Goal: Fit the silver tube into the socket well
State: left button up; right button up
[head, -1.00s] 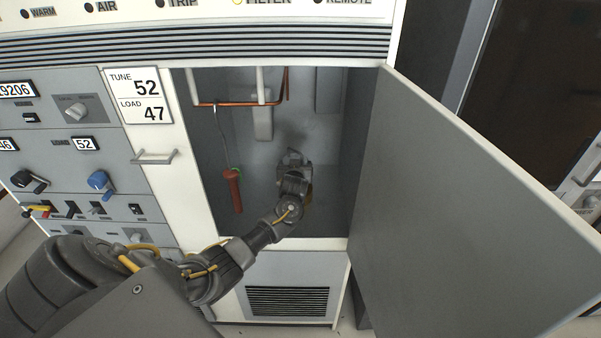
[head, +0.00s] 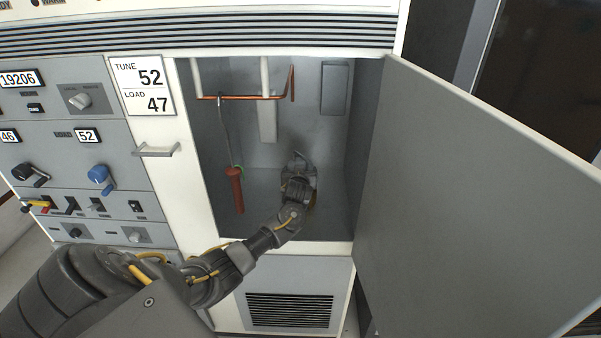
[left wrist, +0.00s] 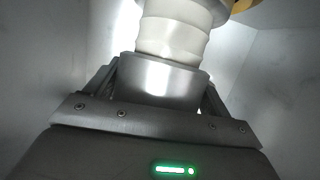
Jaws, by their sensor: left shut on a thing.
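My left gripper (head: 298,162) is inside the open cabinet compartment, above its floor. In the left wrist view my left gripper (left wrist: 165,85) is shut around the silver tube (left wrist: 170,50). The tube shows a ribbed, pale ceramic-like section beyond the jaws, and its far end runs out of the top of the picture. In the head view the tube is mostly hidden by my gripper and wrist. The socket well cannot be made out; my arm covers that part of the compartment. A yellowish edge (left wrist: 247,5) shows beside the tube. My right gripper is not in view.
A red-handled rod (head: 235,188) hangs at the compartment's left. Copper pipe (head: 245,97) and white posts (head: 265,75) are at the upper back, with a grey box (head: 335,88) to their right. The open cabinet door (head: 460,200) stands on the right.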

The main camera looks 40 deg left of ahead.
pick_arm(q)
jog(key=o, duration=1.8)
jog(key=f, duration=0.2)
jog(key=shift+s+d+f, duration=0.2)
jog(key=shift+s+f, duration=0.1)
jog(key=shift+c, duration=0.2)
jog(key=shift+o, duration=1)
jog(key=shift+a+r, duration=0.1)
jog(key=shift+r, duration=0.05)
jog(key=shift+s+d, duration=0.3)
jog(key=shift+d, duration=0.05)
jog(key=v, duration=0.9)
jog(key=shift+s+r, duration=0.2)
jog(key=shift+r, duration=0.25)
jog(key=shift+d+r, duration=0.1)
